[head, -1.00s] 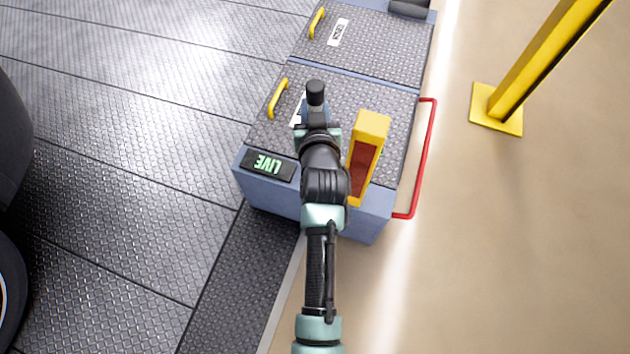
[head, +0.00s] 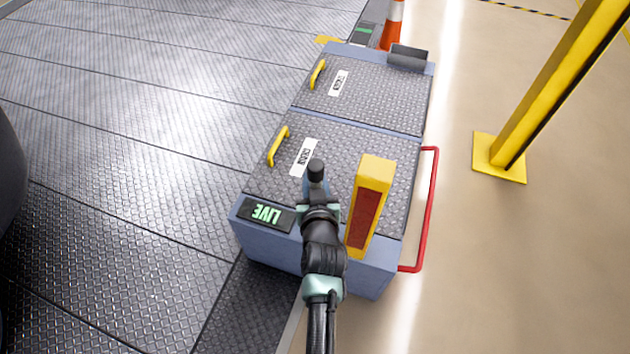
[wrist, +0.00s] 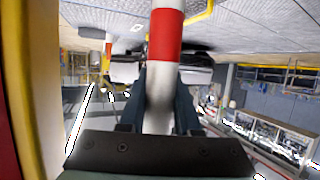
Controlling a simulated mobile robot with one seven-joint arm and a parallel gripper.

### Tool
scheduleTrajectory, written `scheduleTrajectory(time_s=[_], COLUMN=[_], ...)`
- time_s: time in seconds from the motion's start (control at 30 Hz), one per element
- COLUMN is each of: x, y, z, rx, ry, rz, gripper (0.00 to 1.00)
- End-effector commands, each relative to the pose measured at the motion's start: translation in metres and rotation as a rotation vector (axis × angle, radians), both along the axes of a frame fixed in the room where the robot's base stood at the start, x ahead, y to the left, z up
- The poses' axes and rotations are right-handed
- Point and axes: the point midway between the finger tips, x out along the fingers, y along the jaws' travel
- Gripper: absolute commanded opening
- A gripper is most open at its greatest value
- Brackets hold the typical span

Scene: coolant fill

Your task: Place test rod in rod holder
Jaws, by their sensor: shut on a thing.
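The test rod (wrist: 165,38) is white with a red band in the wrist view, where it stands between the two dark fingers of my gripper (wrist: 160,100). My gripper is shut on it. In the head view only a dark rounded end (head: 316,168) shows beyond the wrist, and my arm hides the rest. My gripper is over the near end of the blue-grey chest, left of a yellow block with a dark red face (head: 366,215). I cannot tell for sure which thing is the rod holder; a dark grey rounded piece (head: 408,57) sits at the chest's far end.
The chest's lids (head: 362,92) carry yellow handles (head: 278,146). A LIVE sign (head: 266,214) is on the near left edge and a red rail (head: 431,210) runs along the right. A yellow post (head: 540,100) stands right; an orange cone (head: 392,25) stands beyond.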

Motion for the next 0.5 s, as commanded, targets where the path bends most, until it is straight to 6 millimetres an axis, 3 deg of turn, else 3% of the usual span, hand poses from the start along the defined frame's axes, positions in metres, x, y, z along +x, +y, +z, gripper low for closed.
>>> scheduleTrajectory(time_s=[0.1, 0.13, 0.27, 0.5], x=[0.0002, 0.0, -0.0001, -0.0001], y=[-0.0001, -0.0001, -0.0001, -0.0001], z=[-0.0041, -0.0035, -0.003, -0.003], rx=[0.0, 0.0, 0.0, 0.0], ry=[-0.001, 0.0, 0.0, 0.001], rz=[0.0, 0.0, 0.0, 0.0], gripper=[0.0, 0.35, 0.59, 0.61])
